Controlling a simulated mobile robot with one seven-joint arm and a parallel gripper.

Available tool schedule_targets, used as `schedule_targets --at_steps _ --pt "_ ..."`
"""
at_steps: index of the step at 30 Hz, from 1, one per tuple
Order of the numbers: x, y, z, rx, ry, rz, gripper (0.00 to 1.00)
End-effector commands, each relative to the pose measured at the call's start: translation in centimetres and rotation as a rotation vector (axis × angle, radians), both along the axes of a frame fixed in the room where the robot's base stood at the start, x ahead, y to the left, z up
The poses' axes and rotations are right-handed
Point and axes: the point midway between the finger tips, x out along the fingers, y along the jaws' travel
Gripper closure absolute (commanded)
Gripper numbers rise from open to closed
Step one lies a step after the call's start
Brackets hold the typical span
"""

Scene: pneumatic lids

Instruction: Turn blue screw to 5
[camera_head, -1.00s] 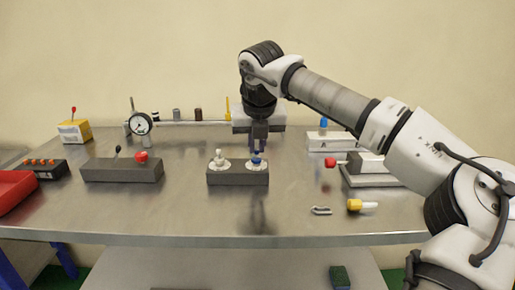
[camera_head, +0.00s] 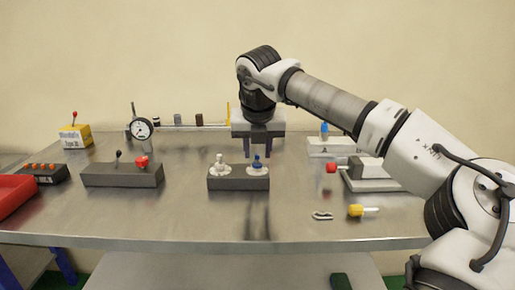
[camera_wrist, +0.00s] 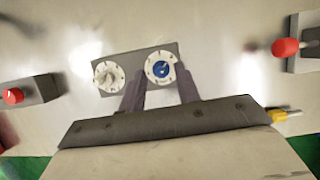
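The blue screw (camera_head: 257,163) stands on a white round dial on the right half of a dark grey block (camera_head: 238,184). In the wrist view the blue screw (camera_wrist: 162,69) is seen from above on its marked dial; the number it points to is too small to read. A white screw (camera_head: 219,161) on a like dial stands to its left. My gripper (camera_head: 264,155) is open just above the blue screw, one finger to each side. In the wrist view my gripper (camera_wrist: 160,84) shows nothing held, with the blue screw visible between and beyond its fingertips.
A dark block with a red knob (camera_head: 142,162) stands to the left. A red-knobbed part (camera_head: 332,167) and a yellow-tipped part (camera_head: 356,210) lie to the right. A dial gauge (camera_head: 141,127) stands behind left. The table in front of the block is clear.

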Motion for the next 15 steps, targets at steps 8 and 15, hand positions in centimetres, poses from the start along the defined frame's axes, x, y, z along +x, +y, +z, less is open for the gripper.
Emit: schedule_targets --at_steps 8,15 --pt "-0.3 0.0 0.9 0.001 -0.003 -0.001 0.67" --pt "-2.1 -0.1 5.3 -0.001 -0.004 -0.002 0.67"
